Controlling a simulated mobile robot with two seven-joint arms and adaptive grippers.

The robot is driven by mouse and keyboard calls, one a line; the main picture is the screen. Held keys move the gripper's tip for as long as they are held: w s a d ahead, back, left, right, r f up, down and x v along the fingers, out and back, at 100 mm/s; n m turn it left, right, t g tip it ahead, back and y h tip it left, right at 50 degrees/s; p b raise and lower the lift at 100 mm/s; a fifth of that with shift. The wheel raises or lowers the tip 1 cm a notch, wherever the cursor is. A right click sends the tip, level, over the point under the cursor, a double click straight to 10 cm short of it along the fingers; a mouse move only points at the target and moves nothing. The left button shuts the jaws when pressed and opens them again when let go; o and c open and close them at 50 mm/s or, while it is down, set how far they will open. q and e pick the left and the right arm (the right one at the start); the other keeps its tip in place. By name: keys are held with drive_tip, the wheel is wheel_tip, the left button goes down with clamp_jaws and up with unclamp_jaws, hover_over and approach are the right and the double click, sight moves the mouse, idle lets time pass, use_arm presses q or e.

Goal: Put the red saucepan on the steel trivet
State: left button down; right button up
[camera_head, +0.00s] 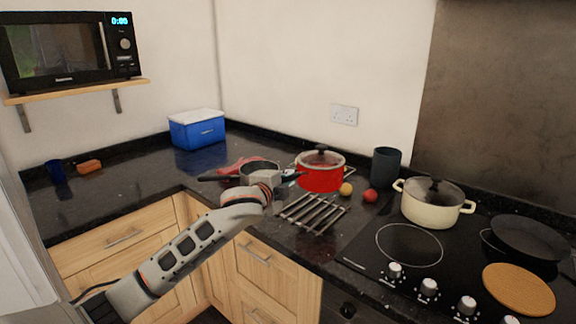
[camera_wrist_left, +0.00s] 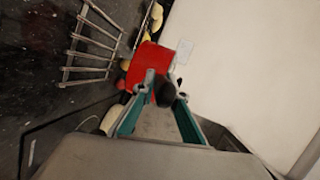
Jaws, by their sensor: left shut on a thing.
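The red saucepan (camera_head: 318,180) has a lid with a dark knob and is behind the steel trivet (camera_head: 312,213) in the head view. My left gripper (camera_head: 287,179) reaches its left side and is shut on it. In the left wrist view the red saucepan (camera_wrist_left: 148,62) is just past the fingertips (camera_wrist_left: 157,84), with a black part close by; the exact grip spot is unclear. The slatted trivet (camera_wrist_left: 92,45) lies apart from the pan there, and looks empty. I cannot tell whether the pan touches the counter. My right gripper is out of view.
A grey pan (camera_head: 258,168) stands behind my left wrist. A yellow ball (camera_head: 346,189) and a red ball (camera_head: 370,196) lie right of the saucepan, near a dark canister (camera_head: 385,167). A cream pot (camera_head: 432,205) stands on the hob. A blue box (camera_head: 197,131) is at the back left.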

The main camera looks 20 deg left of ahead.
use_arm(q)
wheel_tip(320, 180, down, 9)
drive_tip(key=b, duration=0.1)
idle(0.6)
drive_tip(key=c, duration=2.2)
unclamp_jaws()
drive_tip(key=shift+f, duration=0.4)
drive_tip(key=shift+o, duration=0.8)
drive_tip(key=shift+s, duration=0.1)
drive_tip(key=shift+r, duration=0.1)
drive_tip(key=v, duration=1.2)
drive_tip(key=s+d+f+n+g+h, duration=0.1)
drive_tip(key=s+d+f, duration=0.15)
drive_tip(key=f, duration=0.35)
drive_tip(key=s+d+f+n+g+h, duration=0.1)
drive_tip(key=s+f+n, duration=0.15)
drive_tip(key=f, duration=0.35)
drive_tip(key=s+d+f+n+g, duration=0.1)
drive_tip(key=s+f+n, duration=0.3)
drive_tip(key=s+f, duration=0.7)
drive_tip(key=s+d+f+n+g, duration=0.1)
drive_tip(key=s+d+f+n, duration=0.2)
drive_tip(key=s+f, duration=0.7)
drive_tip(key=s+n, duration=0.1)
drive_tip(key=s, duration=0.2)
drive_tip(key=shift+s+d+f+n+g+h+p, duration=0.3)
drive_tip(key=shift+s+d+f+n+g, duration=0.05)
drive_tip(key=shift+d+f+g, duration=0.05)
